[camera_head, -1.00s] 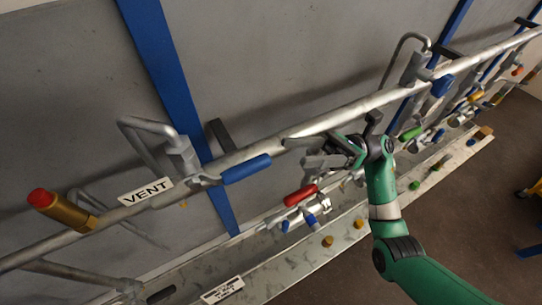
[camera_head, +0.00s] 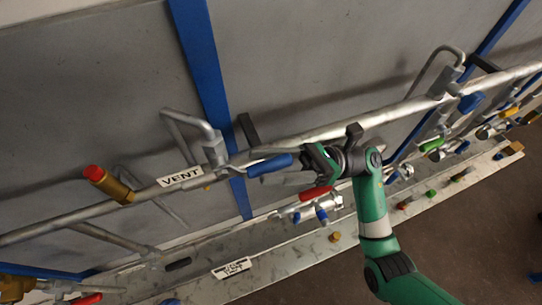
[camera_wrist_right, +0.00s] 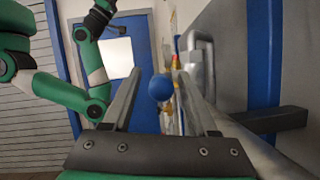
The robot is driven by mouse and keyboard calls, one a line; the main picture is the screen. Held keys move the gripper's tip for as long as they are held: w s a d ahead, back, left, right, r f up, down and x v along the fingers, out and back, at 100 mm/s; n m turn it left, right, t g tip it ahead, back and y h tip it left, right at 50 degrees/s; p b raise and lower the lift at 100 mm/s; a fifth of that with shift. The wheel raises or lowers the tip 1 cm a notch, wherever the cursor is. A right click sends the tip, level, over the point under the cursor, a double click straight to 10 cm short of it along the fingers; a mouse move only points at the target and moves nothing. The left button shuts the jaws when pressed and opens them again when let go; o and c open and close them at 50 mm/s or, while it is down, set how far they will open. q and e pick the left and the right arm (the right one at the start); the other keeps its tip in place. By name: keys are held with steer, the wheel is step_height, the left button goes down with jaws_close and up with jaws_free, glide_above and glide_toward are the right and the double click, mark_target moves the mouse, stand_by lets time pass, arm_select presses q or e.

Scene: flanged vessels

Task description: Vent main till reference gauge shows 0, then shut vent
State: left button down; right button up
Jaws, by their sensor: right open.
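The white VENT label (camera_head: 180,178) is on the grey main pipe (camera_head: 70,217) in the head view. To its right, a blue lever handle (camera_head: 269,165) lies roughly along the pipe, near a bent grey outlet tube (camera_head: 190,122). My right gripper (camera_head: 303,163) is open at the handle's right end. In the right wrist view the blue handle (camera_wrist_right: 160,88) shows end-on between the two open fingers, with space on both sides. My left arm's end (camera_wrist_right: 97,20) shows at the upper left there; its jaws are unclear. I cannot make out a readable gauge face.
A red-capped brass fitting (camera_head: 108,184) stands on the pipe left of the label. A red lever (camera_head: 317,193) is just below my right gripper. A grey tray (camera_head: 290,245) runs below, bearing another label. Bare floor (camera_head: 470,225) lies at the right.

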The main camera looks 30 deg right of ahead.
jaws_close()
stand_by(0.3)
stand_by(1.1)
